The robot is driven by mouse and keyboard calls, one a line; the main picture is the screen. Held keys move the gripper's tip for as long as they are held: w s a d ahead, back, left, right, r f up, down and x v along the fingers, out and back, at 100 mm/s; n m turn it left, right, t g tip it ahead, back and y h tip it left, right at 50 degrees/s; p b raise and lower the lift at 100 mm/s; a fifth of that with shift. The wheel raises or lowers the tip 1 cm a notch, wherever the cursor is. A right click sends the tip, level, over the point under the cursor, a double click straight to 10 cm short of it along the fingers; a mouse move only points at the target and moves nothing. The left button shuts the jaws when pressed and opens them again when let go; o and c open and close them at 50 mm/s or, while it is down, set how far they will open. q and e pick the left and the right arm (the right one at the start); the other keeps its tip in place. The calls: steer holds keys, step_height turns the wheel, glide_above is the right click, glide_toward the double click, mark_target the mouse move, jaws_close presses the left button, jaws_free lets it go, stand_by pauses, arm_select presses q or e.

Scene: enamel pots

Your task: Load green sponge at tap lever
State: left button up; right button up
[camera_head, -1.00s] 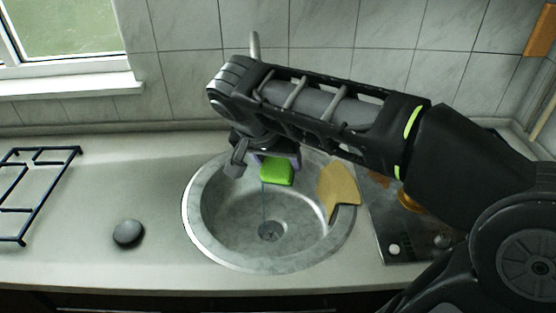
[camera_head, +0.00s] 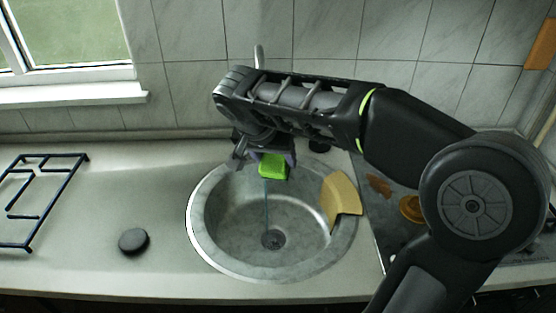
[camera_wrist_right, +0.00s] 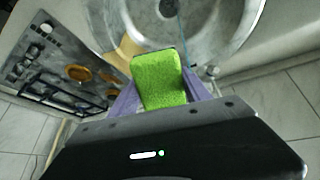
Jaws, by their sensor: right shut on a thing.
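The green sponge (camera_head: 273,167) is held above the back part of the round sink; it also shows in the right wrist view (camera_wrist_right: 159,80). My right gripper (camera_head: 266,158) is shut on it, with a purple finger on each side in the right wrist view (camera_wrist_right: 160,98). A pale upright lever, likely the tap lever (camera_head: 259,56), sticks up behind my right arm. The rest of the tap is hidden by the arm. A thin line of water (camera_head: 266,210) falls into the sink just beside the sponge. My left gripper is not in view.
The steel sink (camera_head: 207,250) has a tan board-like piece (camera_head: 342,194) over its right rim. A hob (camera_head: 385,215) with orange-brown items lies to the right. A dark round disc (camera_head: 133,241) and a blue-black rack (camera_head: 45,195) lie on the left counter, with clear room between.

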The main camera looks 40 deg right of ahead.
mark_target(283, 171)
steer(key=w, duration=0.1)
steer(key=w+d, duration=0.1)
steer(key=w, duration=0.1)
steer(key=w+d+f+p, duration=0.1)
steer(key=w, duration=0.1)
steer(key=shift+d+f, duration=0.1)
steer(key=shift+d, duration=0.15)
steer(key=shift+w+d+f, duration=0.1)
steer(key=shift+w+d, duration=0.15)
steer(key=shift+w, duration=0.2)
steer(key=shift+w+d+f, duration=0.1)
steer(key=shift+w+d, duration=0.15)
steer(key=shift+w, duration=0.2)
steer(key=shift+s, duration=0.1)
steer(key=shift+s+a+f+b, duration=0.1)
steer(key=shift+s+a+b, duration=0.25)
steer(key=shift+s+b, duration=0.25)
steer(key=shift+s+a+b, duration=0.3)
steer(key=shift+s+b, duration=0.25)
steer(key=shift+s+a+b, duration=0.35)
steer(key=shift+s+b, duration=0.05)
steer(key=shift+s, duration=0.3)
steer(key=shift+s+a+b, duration=0.4)
steer(key=shift+s+b, duration=0.05)
steer(key=shift+s, duration=0.3)
steer(key=shift+s+a+b, duration=0.35)
steer(key=shift+s+b, duration=0.05)
steer(key=shift+s, duration=0.3)
steer(key=shift+s+a, duration=0.1)
steer(key=shift+s, duration=0.05)
